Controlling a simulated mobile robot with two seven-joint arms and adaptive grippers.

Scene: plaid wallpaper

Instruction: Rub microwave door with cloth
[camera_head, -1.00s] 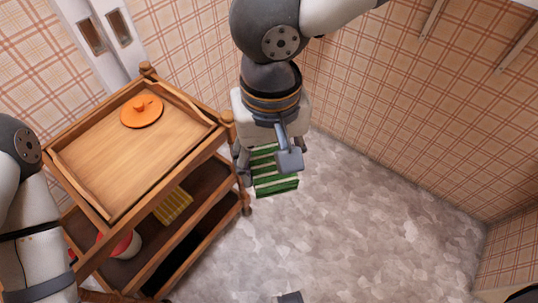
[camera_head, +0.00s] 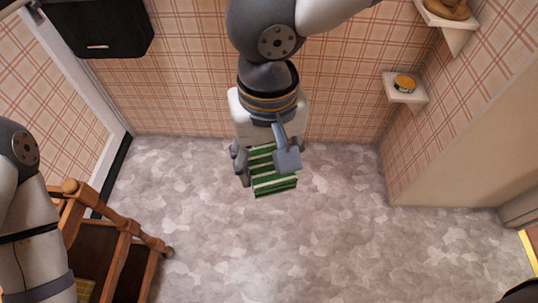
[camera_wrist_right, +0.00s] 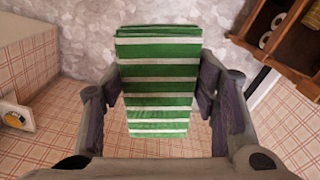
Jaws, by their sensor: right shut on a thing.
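My right gripper (camera_head: 265,165) hangs in the middle of the head view, shut on a green-and-white striped cloth (camera_head: 272,184). In the right wrist view the cloth (camera_wrist_right: 157,75) lies between the two fingers, its stripes running crosswise, above the floor. A black box-shaped unit (camera_head: 98,28) with a small light mark on its front is at the wall at the upper left, well apart from the gripper. I cannot tell whether it is the microwave. My left arm shows at the left edge, but its gripper is out of view.
A wooden cart (camera_head: 124,228) stands at the lower left. Wall shelves at the upper right hold a small tin (camera_head: 404,84) and a brown object (camera_head: 447,9). A pale block or wall (camera_head: 470,130) juts out at right. The grey floor (camera_head: 230,250) in the middle is clear.

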